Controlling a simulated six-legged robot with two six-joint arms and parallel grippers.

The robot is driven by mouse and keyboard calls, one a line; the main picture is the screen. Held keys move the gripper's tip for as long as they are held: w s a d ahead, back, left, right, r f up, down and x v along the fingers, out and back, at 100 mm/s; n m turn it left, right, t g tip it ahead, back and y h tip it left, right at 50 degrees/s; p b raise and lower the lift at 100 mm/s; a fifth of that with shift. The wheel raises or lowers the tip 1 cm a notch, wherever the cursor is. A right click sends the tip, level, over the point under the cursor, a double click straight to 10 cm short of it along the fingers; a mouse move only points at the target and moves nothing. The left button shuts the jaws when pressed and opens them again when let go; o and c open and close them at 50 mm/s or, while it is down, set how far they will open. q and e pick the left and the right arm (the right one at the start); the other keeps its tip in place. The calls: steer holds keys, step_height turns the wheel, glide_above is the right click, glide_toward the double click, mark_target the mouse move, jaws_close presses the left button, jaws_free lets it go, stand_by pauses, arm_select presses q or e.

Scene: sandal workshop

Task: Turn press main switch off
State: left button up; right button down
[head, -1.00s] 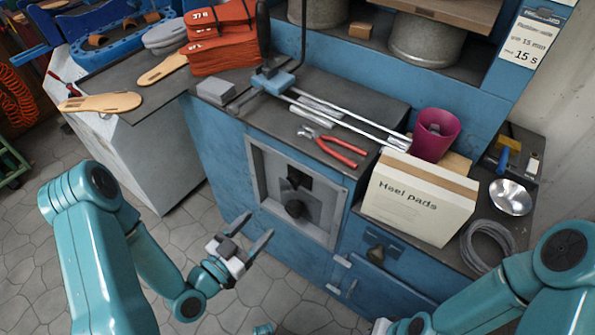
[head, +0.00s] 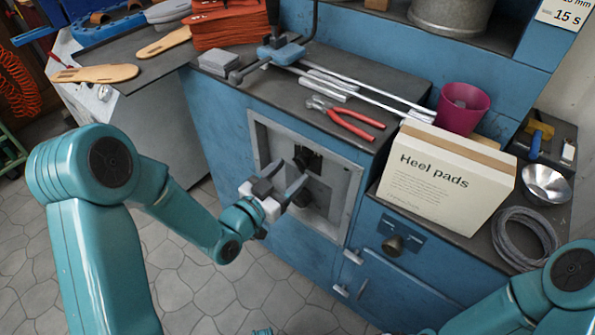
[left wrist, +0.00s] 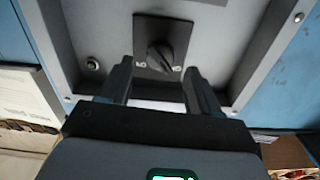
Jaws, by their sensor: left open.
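The press main switch, a black rotary knob on a dark plate, sits in a grey recessed panel (head: 341,205) on the blue press front. In the left wrist view the knob (left wrist: 161,56) stands between and just beyond my fingertips, its grip turned diagonally, with small marks by the plate's lower corners. In the head view my left gripper (head: 286,178) is open in front of the panel and partly covers it; two dark round parts show there, and I cannot tell which is the switch. No contact with the knob is visible. My right forearm shows at the lower right; its gripper is out of view.
Red-handled pliers (head: 343,118) and metal rods lie on the press top. A Heel pads box (head: 443,182), a magenta cup (head: 462,106), a metal bowl (head: 546,184) and a coiled cable (head: 524,238) stand to the right. Another dark knob (head: 393,243) is on the lower blue front.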

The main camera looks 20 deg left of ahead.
mark_target(298, 166)
arm_select(q)
steer(key=shift+x, duration=1.95)
steer(key=c, duration=1)
steer(key=shift+f+n+b, duration=0.15)
steer(key=shift+n+b, duration=0.25)
steer(key=shift+b, duration=0.4)
steer(key=o, duration=1)
steer(key=shift+s, duration=0.1)
